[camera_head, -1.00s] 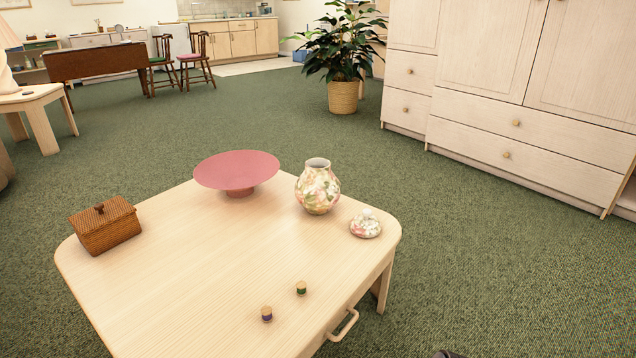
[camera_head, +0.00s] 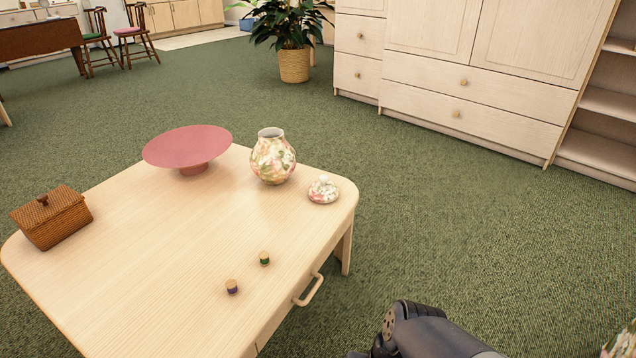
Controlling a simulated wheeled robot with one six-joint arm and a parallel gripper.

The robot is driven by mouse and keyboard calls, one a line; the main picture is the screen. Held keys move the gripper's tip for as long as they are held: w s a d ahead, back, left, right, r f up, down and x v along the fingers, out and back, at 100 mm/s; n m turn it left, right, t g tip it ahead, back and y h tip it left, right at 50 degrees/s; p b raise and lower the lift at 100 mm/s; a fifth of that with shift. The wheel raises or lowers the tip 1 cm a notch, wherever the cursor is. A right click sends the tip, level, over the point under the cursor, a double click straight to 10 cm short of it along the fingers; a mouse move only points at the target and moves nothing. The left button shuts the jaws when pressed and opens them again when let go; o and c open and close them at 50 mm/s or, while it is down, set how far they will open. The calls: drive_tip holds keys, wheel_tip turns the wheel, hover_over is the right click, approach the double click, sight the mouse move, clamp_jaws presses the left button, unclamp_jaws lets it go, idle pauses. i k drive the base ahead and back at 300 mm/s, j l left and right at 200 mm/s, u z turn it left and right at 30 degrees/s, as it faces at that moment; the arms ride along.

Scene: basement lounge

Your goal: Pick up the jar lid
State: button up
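The jar lid (camera_head: 323,191) is a small floral dome with a pale knob. It lies on the light wooden table (camera_head: 150,270) near its far right corner. The matching floral jar (camera_head: 272,158) stands upright and open-topped just left of the lid, a small gap between them. Part of my dark arm shows at the bottom right, off the table's right side and apart from the lid. My gripper's fingers are not in view.
A pink pedestal dish (camera_head: 187,149), a lidded wicker basket (camera_head: 52,216) and two small spools, purple (camera_head: 231,287) and green (camera_head: 264,258), stand on the table. A drawer handle (camera_head: 309,290) juts from its side. Green carpet to the right is clear.

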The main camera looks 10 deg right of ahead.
sight(323, 191)
drive_tip(key=i+l+z, duration=0.1)
drive_tip(key=i, duration=0.45)
drive_tip(key=i+l, duration=0.25)
drive_tip(key=i, duration=0.25)
drive_tip(key=i+l+z, duration=0.15)
drive_tip(key=i, duration=0.4)
